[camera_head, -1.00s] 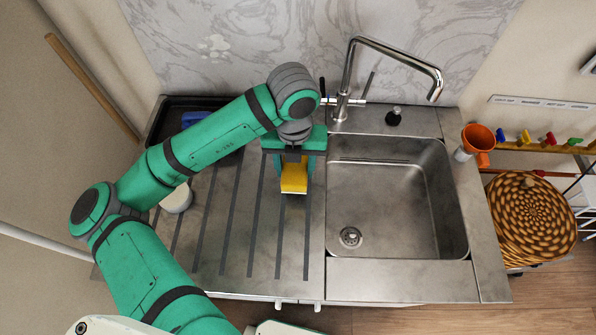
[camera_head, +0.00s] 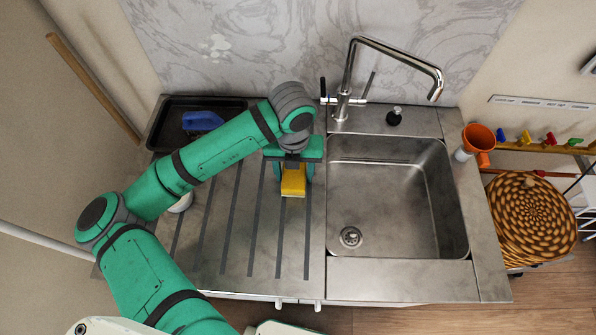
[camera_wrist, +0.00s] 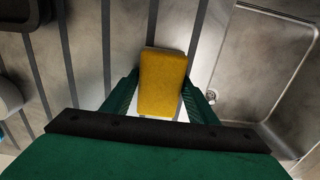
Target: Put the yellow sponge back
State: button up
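The yellow sponge (camera_head: 293,181) is between the fingers of my gripper (camera_head: 291,172), over the ribbed drainboard left of the sink basin. In the wrist view the sponge (camera_wrist: 163,82) fills the space between the two green fingertips of my gripper (camera_wrist: 161,88), which meet its sides. My gripper is shut on it and points down. The gripper body hides part of the sponge in the head view. I cannot tell how high the sponge is above the drainboard.
The sink basin (camera_head: 398,235) is empty, with a tall faucet (camera_head: 347,80) behind it. A black tray (camera_head: 165,130) with a blue item (camera_head: 203,120) stands at the back left. A white round item (camera_head: 181,203) is partly hidden by my arm. An orange cup (camera_head: 479,137) hangs right.

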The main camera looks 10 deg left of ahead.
aim_at(294, 172)
jog(key=shift+o, duration=0.7)
jog(key=shift+d, duration=0.25)
jog(key=shift+a+r, duration=0.2)
jog(key=shift+a, duration=0.05)
notch_tip(294, 172, up, 12)
jog(key=shift+w, duration=0.15)
